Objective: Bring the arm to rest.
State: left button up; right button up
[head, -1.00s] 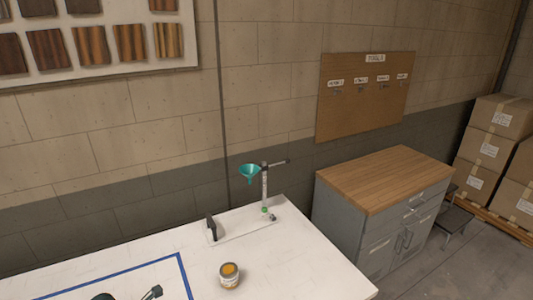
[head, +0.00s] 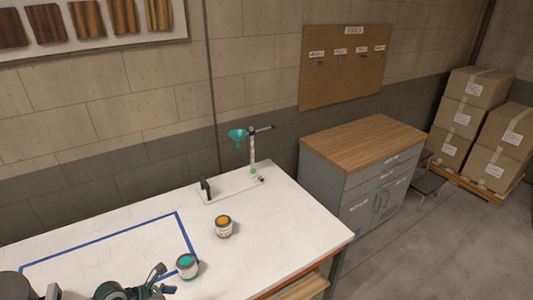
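My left gripper (head: 52,292) shows only as a small dark tip at the bottom edge of the head view; whether it is open or shut is unclear. My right gripper (head: 156,282) is over the front of the white table (head: 290,225), close to the left of a can with teal contents (head: 187,267). Its dark fingers look spread apart, with nothing seen between them. A can with orange contents (head: 223,227) stands upright farther back, apart from the grippers.
A stand with a teal funnel (head: 238,135) is at the table's back. Blue tape (head: 110,237) marks an area at the left. A grey cabinet (head: 330,190) with a wooden top stands right of the table, with stacked boxes (head: 470,115) beyond.

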pick_arm(q)
jog(key=d+r+n+t+h, duration=0.7)
jog(key=d+r+n+h, duration=0.15)
jog(key=d, duration=0.45)
jog(key=s+a+f+n+t+y, duration=0.1)
jog(key=a+f+n+y, duration=0.4)
jog(key=n, duration=0.4)
jog(key=a+f+n+t+y, duration=0.1)
jog(key=a+f+n+y, duration=0.1)
jog(key=n+y, duration=0.55)
jog(key=s+a+f+n+t+y, duration=0.15)
jog(key=a+f+n+y, duration=0.3)
jog(key=n, duration=0.55)
jog(key=s+d+f+n+g+h, duration=0.15)
jog(key=s+f+n+g, duration=0.25)
jog(key=s+f+g, duration=0.5)
jog(key=s+d+f+n+g, duration=0.2)
jog(key=s+f+n+g, duration=0.3)
jog(key=s, duration=0.7)
notch_tip(320, 180, down, 28)
jog(key=s+r+m, duration=0.1)
jog(key=s+m, duration=0.1)
jog(key=s+a+f, duration=0.3)
jog(key=s+f, duration=1.3)
jog(key=s, duration=0.1)
jog(key=shift+s+a+y, duration=0.2)
jog(key=shift+s+y, duration=0.1)
jog(key=shift+s, duration=0.05)
